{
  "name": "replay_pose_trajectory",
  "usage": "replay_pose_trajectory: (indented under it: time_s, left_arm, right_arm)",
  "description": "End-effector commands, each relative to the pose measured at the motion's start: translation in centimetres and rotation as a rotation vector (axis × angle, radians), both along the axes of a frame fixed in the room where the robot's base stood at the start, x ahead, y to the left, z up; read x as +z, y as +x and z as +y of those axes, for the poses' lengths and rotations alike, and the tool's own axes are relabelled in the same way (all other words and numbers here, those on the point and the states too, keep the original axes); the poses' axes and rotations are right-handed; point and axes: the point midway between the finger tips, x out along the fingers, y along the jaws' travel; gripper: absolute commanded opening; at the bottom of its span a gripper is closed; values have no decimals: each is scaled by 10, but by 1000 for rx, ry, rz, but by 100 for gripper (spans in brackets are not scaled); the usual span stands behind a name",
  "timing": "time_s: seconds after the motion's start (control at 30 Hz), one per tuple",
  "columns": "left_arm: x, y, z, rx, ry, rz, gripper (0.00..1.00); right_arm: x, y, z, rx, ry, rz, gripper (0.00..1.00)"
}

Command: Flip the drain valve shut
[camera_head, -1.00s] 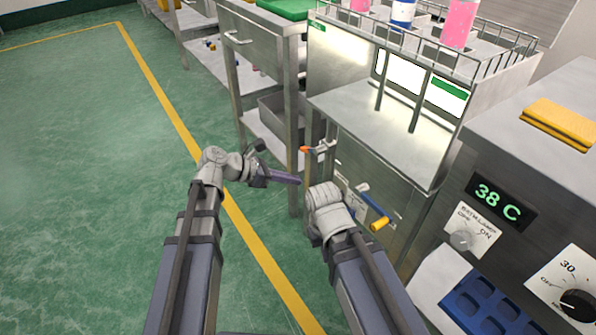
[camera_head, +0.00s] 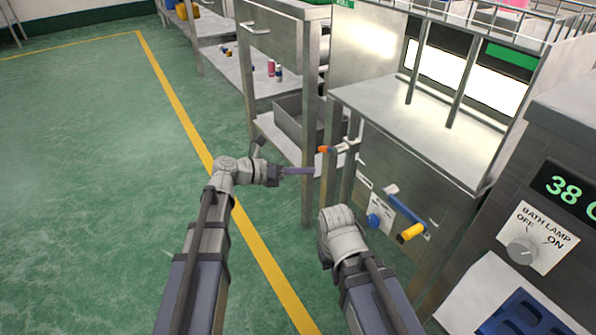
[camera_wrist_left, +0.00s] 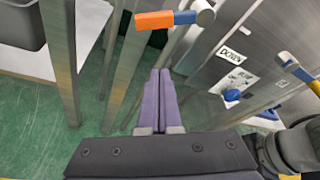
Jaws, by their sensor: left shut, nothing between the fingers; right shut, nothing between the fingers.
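A lever with an orange grip (camera_head: 325,149) sits on a pipe fitting at the left edge of the steel bath cabinet (camera_head: 410,170). It looks like the drain valve, but no label on it can be read. In the left wrist view the orange grip (camera_wrist_left: 154,20) lies sideways, pointing left from its blue stem and round metal hub. My left gripper (camera_head: 314,171) is shut and empty, just below the lever and apart from it in the picture; its purple fingers (camera_wrist_left: 160,72) point toward it. My right gripper (camera_head: 338,240) is low before the cabinet, shut, its fingers mostly hidden.
A blue lever with a yellow grip (camera_head: 411,232) and a blue knob (camera_head: 374,221) are on the cabinet front. A steel table leg (camera_head: 308,160) stands close to my left gripper. The control box (camera_head: 555,150) is at right. Green floor is open at left.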

Motion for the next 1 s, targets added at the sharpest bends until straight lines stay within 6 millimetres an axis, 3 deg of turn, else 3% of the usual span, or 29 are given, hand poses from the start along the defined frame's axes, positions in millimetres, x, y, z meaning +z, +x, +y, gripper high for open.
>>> replay_pose_trajectory:
  time_s: [0.27, 0.33, 0.5, 1.0]
  left_arm:
    - [-20, 26, -52, -4, 1, -1, 0]
    - [-1, 30, -47, 1, 1, 0, 0]
    - [12, 37, -41, 1, 0, 0, 0]
    - [18, 40, -38, 0, 0, 0, 0]
  right_arm:
    - [-20, 0, 0, 0, 0, 0, 0]
    - [-1, 0, 0, 0, 0, 0, 0]
    - [12, 0, 0, 0, 0, 0, 0]
    - [18, 0, 0, 0, 0, 0, 0]
